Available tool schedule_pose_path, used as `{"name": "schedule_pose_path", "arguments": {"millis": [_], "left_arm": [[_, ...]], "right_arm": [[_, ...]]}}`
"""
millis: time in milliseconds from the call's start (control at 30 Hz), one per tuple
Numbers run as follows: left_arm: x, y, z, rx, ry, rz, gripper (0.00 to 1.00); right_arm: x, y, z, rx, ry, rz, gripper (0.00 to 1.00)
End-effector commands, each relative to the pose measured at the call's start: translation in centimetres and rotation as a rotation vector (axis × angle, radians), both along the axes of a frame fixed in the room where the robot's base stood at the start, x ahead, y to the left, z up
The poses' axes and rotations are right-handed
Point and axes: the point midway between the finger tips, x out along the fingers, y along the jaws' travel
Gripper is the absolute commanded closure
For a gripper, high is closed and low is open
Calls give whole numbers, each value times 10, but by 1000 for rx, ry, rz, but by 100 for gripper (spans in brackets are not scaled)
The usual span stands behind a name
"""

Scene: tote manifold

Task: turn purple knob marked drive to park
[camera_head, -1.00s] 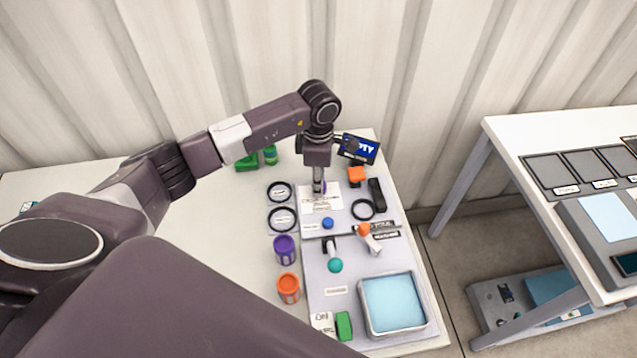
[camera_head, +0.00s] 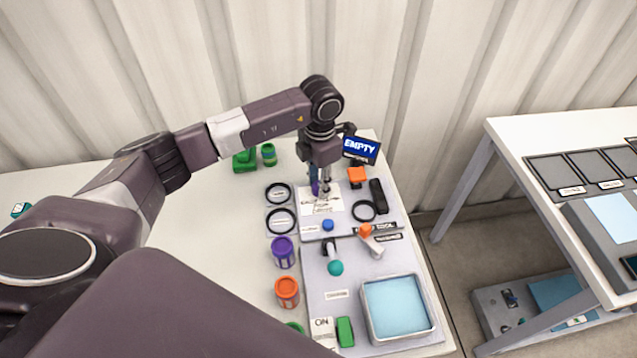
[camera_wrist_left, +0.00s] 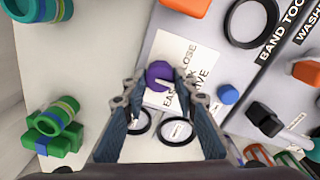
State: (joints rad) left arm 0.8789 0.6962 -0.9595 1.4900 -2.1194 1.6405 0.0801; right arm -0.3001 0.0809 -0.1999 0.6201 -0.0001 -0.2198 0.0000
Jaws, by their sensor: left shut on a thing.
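The purple knob (camera_wrist_left: 158,73) sits on a white label plate (camera_wrist_left: 178,52) of the grey panel; parts of the printed words, such as "CLOSE", show around it. In the head view the knob (camera_head: 316,188) is mostly hidden by my left gripper (camera_head: 322,192), which points down at it. In the wrist view the two fingers of my left gripper (camera_wrist_left: 162,88) stand on either side of the knob, shut on it. I cannot read which mark the knob points to. My right gripper is not in view.
An orange block (camera_head: 356,175), a blue button (camera_head: 328,225), a teal-tipped lever (camera_head: 335,267) and an orange-topped lever (camera_head: 366,231) are close by. Black rings (camera_head: 281,220) and jars (camera_head: 284,252) line the left side.

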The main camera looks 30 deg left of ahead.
Motion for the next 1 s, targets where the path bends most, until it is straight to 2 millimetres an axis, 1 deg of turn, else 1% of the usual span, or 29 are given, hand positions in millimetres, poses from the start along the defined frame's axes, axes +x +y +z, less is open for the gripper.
{"name": "schedule_pose_path", "arguments": {"millis": [433, 467, 600, 800, 867, 1000], "left_arm": [[1, 1, 1, 1, -2, 11, 98], [1, 1, 1, 1, -2, 11, 71], [1, 1, 1, 0, -2, 10, 56], [0, 0, 1, 1, -1, 10, 56], [0, 0, 1, 1, -1, 9, 56], [1, 0, 10, 0, -4, 9, 56]], "right_arm": [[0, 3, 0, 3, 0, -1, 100], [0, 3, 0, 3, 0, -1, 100], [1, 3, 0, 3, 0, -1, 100], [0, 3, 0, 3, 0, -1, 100], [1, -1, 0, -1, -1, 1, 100], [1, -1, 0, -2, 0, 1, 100]]}}
